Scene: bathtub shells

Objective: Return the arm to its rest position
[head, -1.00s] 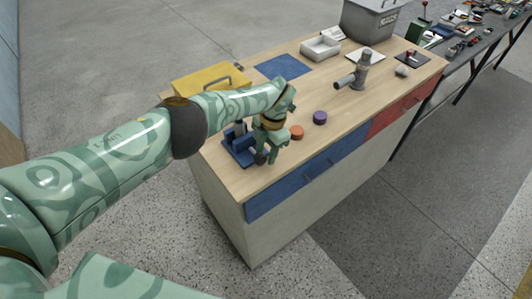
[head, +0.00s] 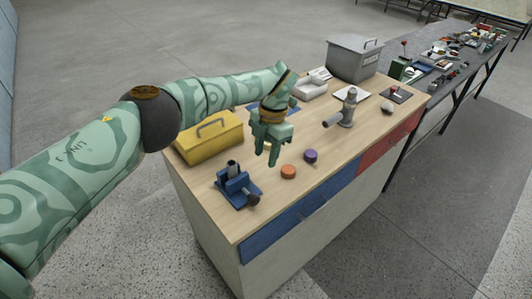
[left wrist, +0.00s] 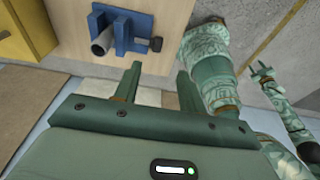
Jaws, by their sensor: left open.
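My left arm reaches in from the left in the head view. Its gripper (head: 267,158) hangs above the wooden bench top (head: 205,192), fingers pointing down, open and with nothing between them. It is up and to the right of a blue vise (head: 236,187), clear of it. A grey cylinder stands in the vise. In the left wrist view the open fingers (left wrist: 158,86) show empty, with the vise (left wrist: 124,32) beyond them. A green arm with a small gripper-like end (left wrist: 262,72) shows at the right edge there; its jaws are too small to read.
A yellow toolbox (head: 208,138) stands under my left arm. An orange puck (head: 288,171) and a purple puck (head: 310,156) lie near the gripper. A grey pipe fitting (head: 347,110) and a grey bin (head: 354,58) are farther back. Open floor lies left of the bench.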

